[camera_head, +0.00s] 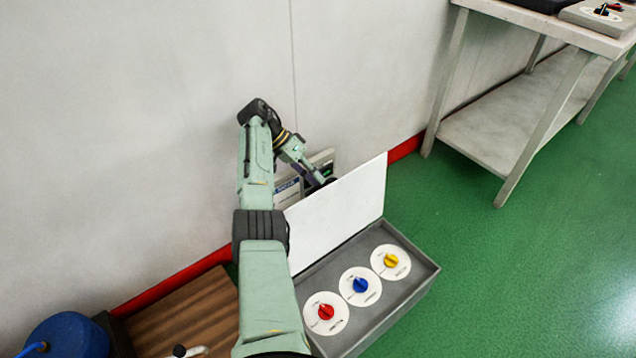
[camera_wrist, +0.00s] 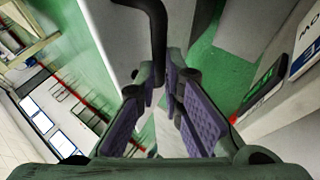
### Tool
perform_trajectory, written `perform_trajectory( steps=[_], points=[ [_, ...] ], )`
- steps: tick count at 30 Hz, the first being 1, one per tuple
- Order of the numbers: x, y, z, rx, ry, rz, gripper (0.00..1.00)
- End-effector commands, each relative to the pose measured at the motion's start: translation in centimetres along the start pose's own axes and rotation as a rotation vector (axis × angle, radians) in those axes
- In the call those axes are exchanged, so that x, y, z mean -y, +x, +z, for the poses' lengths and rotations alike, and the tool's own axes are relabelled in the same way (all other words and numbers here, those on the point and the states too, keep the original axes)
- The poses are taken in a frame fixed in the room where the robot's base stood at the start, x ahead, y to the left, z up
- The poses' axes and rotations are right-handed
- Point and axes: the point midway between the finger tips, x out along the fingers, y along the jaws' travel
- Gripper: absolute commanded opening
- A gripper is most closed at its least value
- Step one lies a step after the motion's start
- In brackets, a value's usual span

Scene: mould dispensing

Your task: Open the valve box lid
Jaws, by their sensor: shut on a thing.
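The valve box (camera_head: 408,295) stands on the floor, a grey open-topped box with red (camera_head: 326,311), blue (camera_head: 360,285) and yellow (camera_head: 391,260) valve knobs on white discs. Its white lid (camera_head: 345,205) is raised steeply along the wall side, so the inside of the box shows. My gripper (camera_head: 325,180) is behind the lid's upper edge and partly hidden by it. In the wrist view my gripper (camera_wrist: 160,90) has its purple-padded fingers shut on the black curved lid handle (camera_wrist: 158,40).
A sign or panel (camera_head: 288,190) stands by the wall behind the lid. A wooden board (camera_head: 190,315) and a blue round object (camera_head: 68,337) lie at lower left. A metal table (camera_head: 500,140) stands at upper right. Green floor (camera_head: 500,270) right of the box is clear.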

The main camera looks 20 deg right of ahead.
Motion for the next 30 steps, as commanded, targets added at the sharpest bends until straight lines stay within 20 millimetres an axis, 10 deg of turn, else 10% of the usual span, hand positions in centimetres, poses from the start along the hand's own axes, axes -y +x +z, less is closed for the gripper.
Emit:
perform_trajectory(
  steps=[1, 16, 30],
  points=[
    [0.7, 2.5, 1.2, 0.031, -0.02, 0.02, 0.0],
    [0.7, 2.2, 1.1, 0.03, -0.024, 0.029, 0.0],
    [0.5, 1.5, 0.9, 0.019, -0.021, 0.029, 0.32]
  ],
)
